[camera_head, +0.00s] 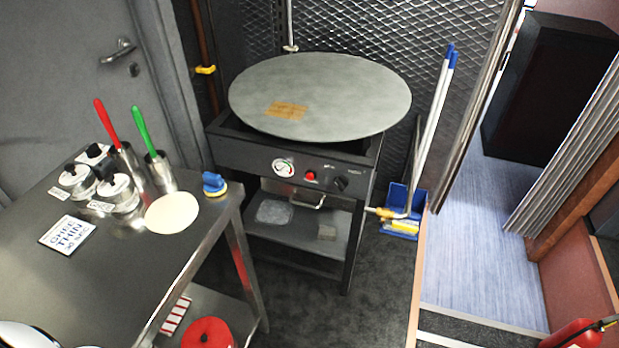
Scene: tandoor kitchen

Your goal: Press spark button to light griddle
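The griddle (345,90) is a large round grey plate on a dark stand, with a brown patch on its left part. The stand's front panel (240,154) carries a white dial gauge (283,167), a red button (310,176) and a black knob (340,183). The red button sits between the gauge and the knob and looks like the spark button. No flame shows under the plate. Neither of my grippers is in view.
A steel table (130,270) stands at the left, with canisters, red- and green-handled tools in cups, a pale flat round (172,213) and a blue-topped item (214,184). Blue-handled brooms (438,110) lean at the right. Floor before the griddle is clear.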

